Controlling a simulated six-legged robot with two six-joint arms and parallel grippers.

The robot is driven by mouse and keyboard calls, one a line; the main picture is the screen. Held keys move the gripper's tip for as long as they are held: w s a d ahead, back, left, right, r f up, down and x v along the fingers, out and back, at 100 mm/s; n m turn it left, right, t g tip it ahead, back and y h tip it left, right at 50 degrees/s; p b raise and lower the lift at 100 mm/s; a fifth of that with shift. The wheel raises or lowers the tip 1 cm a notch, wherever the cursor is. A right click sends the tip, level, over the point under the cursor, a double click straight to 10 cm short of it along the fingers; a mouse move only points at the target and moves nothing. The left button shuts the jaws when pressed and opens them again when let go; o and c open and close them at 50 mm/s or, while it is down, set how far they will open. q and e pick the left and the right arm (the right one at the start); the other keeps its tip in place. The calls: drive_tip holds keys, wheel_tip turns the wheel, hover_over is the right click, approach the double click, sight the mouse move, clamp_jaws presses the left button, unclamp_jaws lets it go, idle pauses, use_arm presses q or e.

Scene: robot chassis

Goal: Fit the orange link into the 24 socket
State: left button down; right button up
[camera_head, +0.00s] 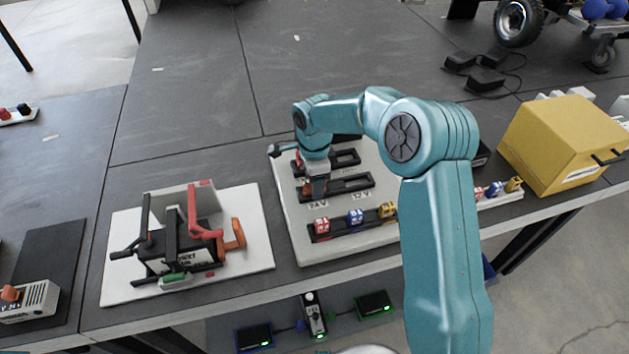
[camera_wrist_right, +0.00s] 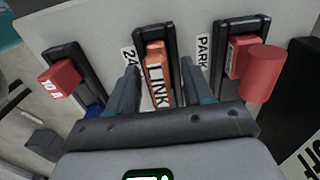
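The orange link (camera_wrist_right: 156,75) stands in the middle black holder (camera_wrist_right: 168,32) in the right wrist view, with a "24" label on its left and a "PARK" label on its right. My right gripper (camera_wrist_right: 160,78) is open, with one finger on each side of the link and a gap showing on both sides. In the head view my right gripper (camera_head: 316,190) is low over the white panel (camera_head: 290,215), by the "24 V" label (camera_head: 317,203); it mostly hides the link there. The link's exact seating is hidden. My left gripper is not in view.
Red, blue and yellow fuses (camera_head: 356,216) sit in a row along the panel's front. A clamp-like fixture (camera_head: 180,250) on a white board stands to the left. A yellow box (camera_head: 563,143) stands at the right.

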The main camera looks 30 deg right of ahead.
drive_tip(key=shift+r, duration=0.1)
wheel_tip(320, 180, up, 12)
drive_tip(key=shift+r, duration=0.15)
idle(0.7)
